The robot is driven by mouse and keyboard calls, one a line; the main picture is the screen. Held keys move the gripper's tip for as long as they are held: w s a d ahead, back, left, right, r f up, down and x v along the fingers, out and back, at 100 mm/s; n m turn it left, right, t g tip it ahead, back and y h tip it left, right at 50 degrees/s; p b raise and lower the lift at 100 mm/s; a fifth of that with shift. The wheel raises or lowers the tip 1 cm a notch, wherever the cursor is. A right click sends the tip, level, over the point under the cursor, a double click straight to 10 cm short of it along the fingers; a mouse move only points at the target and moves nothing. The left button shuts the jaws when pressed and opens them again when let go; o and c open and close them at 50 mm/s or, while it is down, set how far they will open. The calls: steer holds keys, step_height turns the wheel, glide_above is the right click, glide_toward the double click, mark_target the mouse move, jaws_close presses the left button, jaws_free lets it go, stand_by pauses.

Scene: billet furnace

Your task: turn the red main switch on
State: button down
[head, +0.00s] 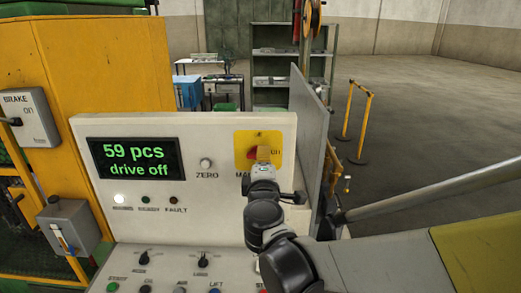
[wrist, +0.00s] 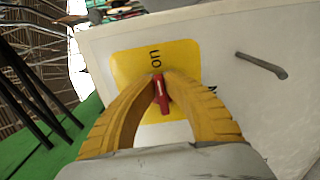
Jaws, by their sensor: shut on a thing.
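The red main switch (head: 251,153) sits on a yellow plate (head: 244,138) at the upper right of the pale control panel. In the wrist view the red handle (wrist: 161,96) shows between the two yellow fingers, with a light line along it. Its length runs roughly toward the "on" lettering (wrist: 155,58). My gripper (head: 263,154) is at the switch, shut on the handle; its fingers (wrist: 163,82) meet around it. In the head view the fingers hide much of the handle. The panel display (head: 134,158) reads "59 pcs" and "drive off".
A ZERO button (head: 206,164) and indicator lamps are left of the switch. A sloped desk with knobs (head: 203,261) lies below. A grey bar handle (wrist: 262,66) sticks out near the switch in the wrist view. A brake box (head: 30,117) is at far left; open floor lies right.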

stand_by(0.3)
steer(key=c, duration=1.5)
jaws_free()
steer(key=s, duration=1.2)
steer(key=shift+a, duration=0.2)
